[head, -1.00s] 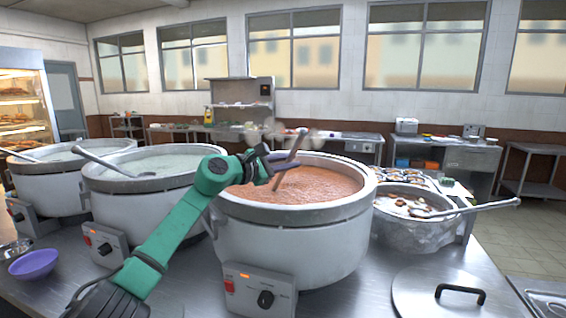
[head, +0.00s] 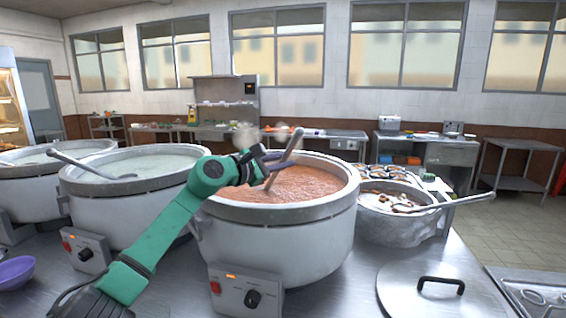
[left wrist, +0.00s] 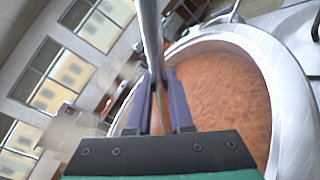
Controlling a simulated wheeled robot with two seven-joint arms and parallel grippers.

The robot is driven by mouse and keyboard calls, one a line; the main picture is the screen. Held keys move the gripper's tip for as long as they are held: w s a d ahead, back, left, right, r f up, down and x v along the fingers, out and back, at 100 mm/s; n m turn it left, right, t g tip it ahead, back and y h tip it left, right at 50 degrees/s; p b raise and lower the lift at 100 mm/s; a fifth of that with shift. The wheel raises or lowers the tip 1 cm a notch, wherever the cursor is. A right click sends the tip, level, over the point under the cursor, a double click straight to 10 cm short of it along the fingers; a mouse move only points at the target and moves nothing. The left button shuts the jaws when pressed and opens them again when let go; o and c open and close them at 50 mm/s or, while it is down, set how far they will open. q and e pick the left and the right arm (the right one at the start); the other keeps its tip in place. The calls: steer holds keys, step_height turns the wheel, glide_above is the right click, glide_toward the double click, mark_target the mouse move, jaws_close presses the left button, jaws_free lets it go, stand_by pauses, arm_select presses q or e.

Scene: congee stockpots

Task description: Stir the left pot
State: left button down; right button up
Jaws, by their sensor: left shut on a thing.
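A large steel pot of reddish-brown congee (head: 222,240) stands in the middle of the head view; its rim curves across the right of the left wrist view (left wrist: 292,110). My left gripper (head: 272,160) is over this pot, shut on the metal handle of a ladle (head: 293,143). The handle leans and runs up between the fingers in the left wrist view (left wrist: 150,35). The ladle's lower end is hidden in the congee. Two pots of pale congee stand to the left, one nearer (head: 125,215) and one at the far left (head: 25,193), each with a ladle resting in it. My right gripper is not in view.
A smaller metal pot (head: 395,228) with a ladle stands close at the right. A flat lid with a black handle (head: 415,300) lies on the counter at front right. A purple bowl (head: 14,273) is at the left edge.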

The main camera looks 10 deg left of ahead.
arm_select(q)
step_height(320, 180, up, 16)
steer(key=p, duration=1.3)
steer(key=shift+p, duration=0.4)
steer(key=shift+m+t+b, duration=0.4)
steer(key=shift+m+b, duration=0.6)
steer(key=shift+b, duration=0.2)
